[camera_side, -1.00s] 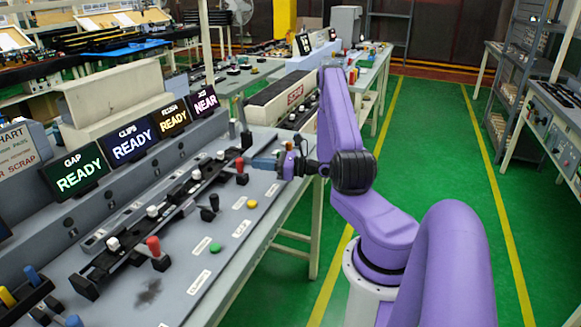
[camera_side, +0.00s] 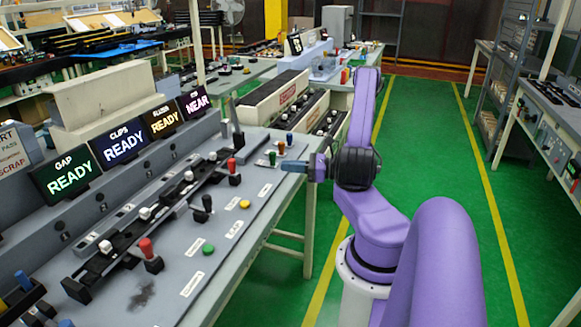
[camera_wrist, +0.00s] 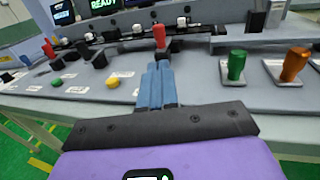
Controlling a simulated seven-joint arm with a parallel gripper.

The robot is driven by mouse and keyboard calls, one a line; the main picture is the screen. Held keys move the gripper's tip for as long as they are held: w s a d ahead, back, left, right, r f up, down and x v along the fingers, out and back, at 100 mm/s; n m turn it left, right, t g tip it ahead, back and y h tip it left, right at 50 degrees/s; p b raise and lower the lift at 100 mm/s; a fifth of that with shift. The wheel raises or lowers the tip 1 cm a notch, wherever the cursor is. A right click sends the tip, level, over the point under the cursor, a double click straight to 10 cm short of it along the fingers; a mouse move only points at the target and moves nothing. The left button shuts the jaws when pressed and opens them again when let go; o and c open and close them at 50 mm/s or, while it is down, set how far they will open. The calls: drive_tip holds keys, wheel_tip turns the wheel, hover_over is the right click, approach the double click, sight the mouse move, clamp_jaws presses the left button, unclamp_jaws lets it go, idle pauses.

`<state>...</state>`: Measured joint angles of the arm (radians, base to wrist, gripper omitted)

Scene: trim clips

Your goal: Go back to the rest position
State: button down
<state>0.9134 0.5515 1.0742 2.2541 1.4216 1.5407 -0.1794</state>
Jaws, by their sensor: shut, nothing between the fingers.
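My gripper (camera_side: 294,166) is at the right edge of the grey bench, in the air beside my purple wrist. Its blue fingers (camera_wrist: 157,86) are together with nothing between them. The red-handled lever (camera_side: 232,166) nearest it stands to its left, apart from the fingertips. In the wrist view a red handle (camera_wrist: 160,37) shows just beyond the fingertips. The long black clip rail (camera_side: 150,222) with white knobs lies along the bench, to the left of my gripper.
Green (camera_wrist: 236,65) and orange (camera_wrist: 296,64) handles stand to the right in the wrist view. The GAP screen (camera_side: 67,174) and two others read READY; the last (camera_side: 196,102) reads NEAR. The green floor (camera_side: 430,170) right of my arm is clear.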

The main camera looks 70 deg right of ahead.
drive_tip(key=w+a+r+n+g+y, duration=0.1)
drive_tip(key=a+r+n+g+y, duration=0.1)
drive_tip(key=a+n+g+y, duration=0.5)
drive_tip(key=w+a+r+n+g+y, duration=0.1)
drive_tip(key=a+r+n+g+y, duration=0.2)
drive_tip(key=a+n+g, duration=0.75)
drive_tip(key=s+a+r+n+h, duration=0.2)
drive_tip(key=s+a+n+h, duration=0.5)
drive_tip(key=n, duration=0.7)
drive_tip(key=s+a+r+n+h, duration=0.3)
drive_tip(key=s+a+n+h, duration=0.4)
drive_tip(key=a+n, duration=0.3)
drive_tip(key=s+n, duration=0.1)
drive_tip(key=n, duration=0.3)
drive_tip(key=shift+s+a+r, duration=0.25)
drive_tip(key=shift+a+r, duration=0.05)
drive_tip(key=shift+a, duration=0.05)
